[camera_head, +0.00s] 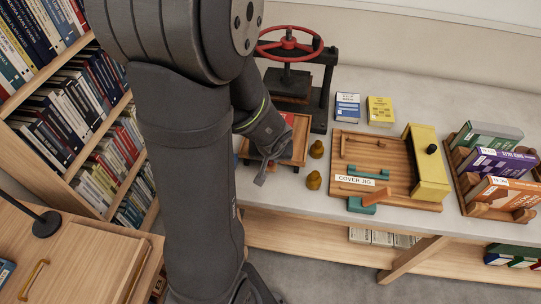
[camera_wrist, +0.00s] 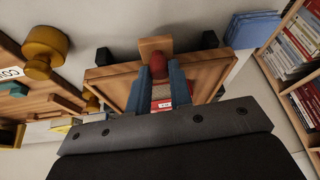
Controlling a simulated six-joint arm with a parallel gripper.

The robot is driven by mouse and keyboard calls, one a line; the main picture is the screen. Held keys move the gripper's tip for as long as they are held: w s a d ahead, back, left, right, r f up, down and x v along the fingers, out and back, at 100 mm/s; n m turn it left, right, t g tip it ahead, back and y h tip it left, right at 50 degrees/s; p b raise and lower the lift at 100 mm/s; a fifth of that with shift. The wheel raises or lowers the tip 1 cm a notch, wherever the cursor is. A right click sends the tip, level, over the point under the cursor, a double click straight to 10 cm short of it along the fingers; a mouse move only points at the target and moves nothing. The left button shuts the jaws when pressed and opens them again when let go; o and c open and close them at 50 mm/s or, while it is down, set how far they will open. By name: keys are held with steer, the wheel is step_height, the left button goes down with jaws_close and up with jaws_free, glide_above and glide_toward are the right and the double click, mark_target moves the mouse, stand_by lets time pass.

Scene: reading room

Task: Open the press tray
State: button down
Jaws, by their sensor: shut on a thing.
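The press (camera_head: 291,80) stands at the back of the counter, with a red handwheel on top and a dark frame. Its wooden tray (camera_head: 301,138) shows low at the press's front, partly hidden by my arm. A red item with a white label lies in it. My gripper (camera_head: 262,178) is at the tray's front edge. In the wrist view the tray (camera_wrist: 107,76) spans the middle, and my gripper (camera_wrist: 159,72) has its two fingers either side of a reddish-brown knob (camera_wrist: 158,65), closed on it. How far the tray is out is hard to tell.
Two brass-coloured knobs (camera_head: 315,165) stand right of the tray. A cover jig (camera_head: 390,165) with a yellow block lies further right, then a rack of books (camera_head: 497,170). Blue and yellow books (camera_head: 347,107) lie behind. A bookcase (camera_head: 80,110) is at left.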

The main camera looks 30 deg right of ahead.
steer(key=c, duration=1.3)
jaws_free()
steer(key=v, duration=1.7)
steer(key=shift+r, duration=0.25)
steer(key=shift+w, duration=0.1)
steer(key=x, duration=1.6)
steer(key=shift+f, duration=0.3)
